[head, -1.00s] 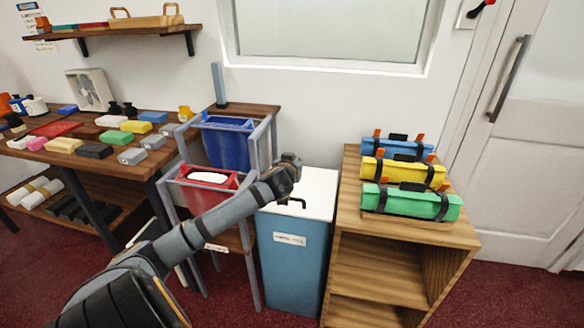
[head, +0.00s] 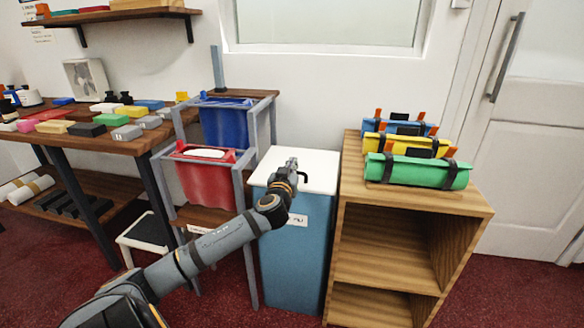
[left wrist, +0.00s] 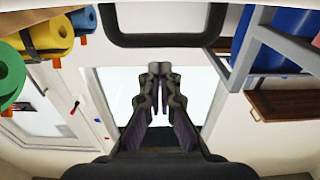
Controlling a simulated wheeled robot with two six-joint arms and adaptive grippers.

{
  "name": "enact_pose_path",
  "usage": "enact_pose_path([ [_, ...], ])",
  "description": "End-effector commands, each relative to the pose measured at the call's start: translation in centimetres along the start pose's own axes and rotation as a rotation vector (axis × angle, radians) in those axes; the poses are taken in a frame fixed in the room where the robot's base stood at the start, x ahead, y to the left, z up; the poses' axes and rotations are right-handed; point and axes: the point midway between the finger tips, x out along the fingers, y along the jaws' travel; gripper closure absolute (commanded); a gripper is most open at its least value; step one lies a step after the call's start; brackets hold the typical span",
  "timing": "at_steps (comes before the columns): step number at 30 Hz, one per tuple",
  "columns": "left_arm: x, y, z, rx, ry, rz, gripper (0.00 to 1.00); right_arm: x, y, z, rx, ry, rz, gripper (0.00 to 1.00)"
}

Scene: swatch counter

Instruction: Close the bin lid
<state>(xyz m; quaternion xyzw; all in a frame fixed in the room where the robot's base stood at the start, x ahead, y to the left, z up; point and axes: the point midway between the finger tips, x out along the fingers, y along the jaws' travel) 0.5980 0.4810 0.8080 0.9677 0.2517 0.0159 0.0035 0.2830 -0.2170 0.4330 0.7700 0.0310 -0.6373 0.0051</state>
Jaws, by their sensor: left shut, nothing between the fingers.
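The bin (head: 290,255) is a tall blue box with a label on its front. Its white lid (head: 322,165) lies flat on top, with no gap visible from here. A dark handle (head: 303,177) stands near the lid's front; a dark bar that looks like this handle (left wrist: 160,40) crosses the top of the left wrist view, close up. My left gripper (head: 291,164) is over the lid, just left of the handle, shut and empty. Its closed fingers also show in the left wrist view (left wrist: 155,70). Contact with the lid cannot be told. My right gripper is not visible.
A grey rack with a red bin (head: 205,180) and a blue bin (head: 224,125) stands close on the left. A wooden shelf unit (head: 385,258) with green, yellow and blue rolls stands close on the right. The wall is behind.

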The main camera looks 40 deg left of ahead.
Motion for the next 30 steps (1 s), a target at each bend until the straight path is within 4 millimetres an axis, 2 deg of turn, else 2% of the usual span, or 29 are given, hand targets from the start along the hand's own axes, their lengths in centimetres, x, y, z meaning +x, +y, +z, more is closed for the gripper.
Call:
enact_pose_path([
  [1,-0.1,0.0,0.7,0.0,0.003,0.001,1.0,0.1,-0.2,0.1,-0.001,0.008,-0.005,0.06],
  [12,-0.8,0.0,2.4,-0.001,0.005,0.001,1.0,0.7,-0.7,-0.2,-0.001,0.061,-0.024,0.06],
  [30,-0.9,-0.1,3.5,-0.003,-0.007,-0.002,1.0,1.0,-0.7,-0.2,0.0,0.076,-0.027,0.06],
])
